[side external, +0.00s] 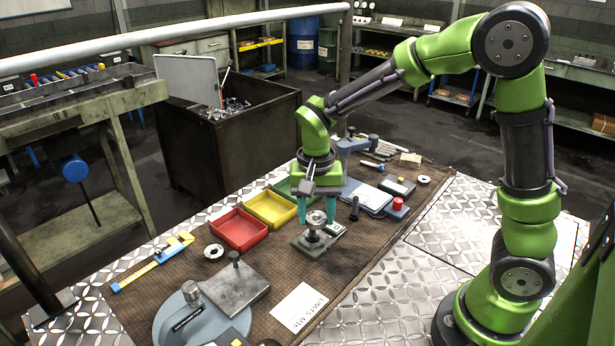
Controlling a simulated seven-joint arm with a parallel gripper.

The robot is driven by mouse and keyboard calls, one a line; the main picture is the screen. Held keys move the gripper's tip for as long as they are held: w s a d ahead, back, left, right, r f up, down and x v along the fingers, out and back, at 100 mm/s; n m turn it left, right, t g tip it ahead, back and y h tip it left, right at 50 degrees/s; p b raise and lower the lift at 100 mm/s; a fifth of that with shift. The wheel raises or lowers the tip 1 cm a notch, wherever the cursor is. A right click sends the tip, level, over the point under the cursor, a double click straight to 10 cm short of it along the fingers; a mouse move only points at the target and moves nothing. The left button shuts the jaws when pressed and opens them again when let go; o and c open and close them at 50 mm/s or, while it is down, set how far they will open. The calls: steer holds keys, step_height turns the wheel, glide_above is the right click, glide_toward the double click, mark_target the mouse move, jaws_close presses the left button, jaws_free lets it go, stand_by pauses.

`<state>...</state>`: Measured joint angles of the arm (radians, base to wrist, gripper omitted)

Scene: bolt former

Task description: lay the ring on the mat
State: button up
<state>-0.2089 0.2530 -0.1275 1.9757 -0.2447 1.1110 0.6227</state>
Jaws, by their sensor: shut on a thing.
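My gripper (316,212), with teal fingers, points down over the middle of the bench. It is shut on a silver ring (316,218), with one finger on each side. The ring is right above or around the top of a small post on a grey gauge base (309,243); I cannot tell whether it is clear of the post. The brown mat (345,262) lies under the gauge and most of the tools. Another ring (214,251) lies flat on the mat at left, and one more (423,179) lies at the right.
Red (238,229) and yellow (270,209) trays stand left of my gripper, with a green tray behind. A grey block with a knob (235,287) and a white card (299,308) are in front. A scale (367,197) is right. Bare mat lies right of the gauge.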

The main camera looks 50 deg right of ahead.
steer(key=s+a+f+n, duration=0.1)
steer(key=s, duration=0.1)
steer(key=s+a+f+n, duration=0.1)
steer(key=s+f+n, duration=0.1)
steer(key=s+a+f+n, duration=0.1)
steer(key=s+n, duration=0.1)
steer(key=shift+f, duration=0.4)
steer(key=shift+a+f+n, duration=0.15)
steer(key=shift+f+n, duration=0.15)
steer(key=shift+n, duration=0.2)
glide_above(264, 254)
steer(key=shift+f+n, duration=0.3)
steer(key=shift+f, duration=2.2)
steer(key=shift+f, duration=0.15)
steer(key=o, duration=1)
